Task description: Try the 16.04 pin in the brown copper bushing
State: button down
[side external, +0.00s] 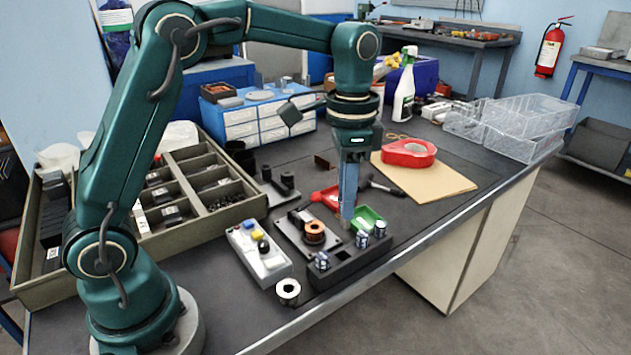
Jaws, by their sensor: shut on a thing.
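The brown copper bushing (314,232) sits upright on a dark plate (296,222) in the middle of the bench. A dark block (345,265) in front of it holds several silver pins: one at its left end (322,262) and others toward its right end (380,229). No size marks are readable. My gripper (347,218) points straight down, to the right of the bushing and behind the block. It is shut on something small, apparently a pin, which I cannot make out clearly. The gripper is apart from the bushing.
A grey button box (258,252) and a pale ring (288,291) stand left of the block.

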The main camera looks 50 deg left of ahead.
aim_at(344, 226)
jog(key=shift+f, duration=2.8)
jog(key=shift+f, duration=1.85)
jog(key=c, duration=0.6)
grip_release()
jog(key=shift+r, duration=2.6)
jog(key=shift+r, duration=2.5)
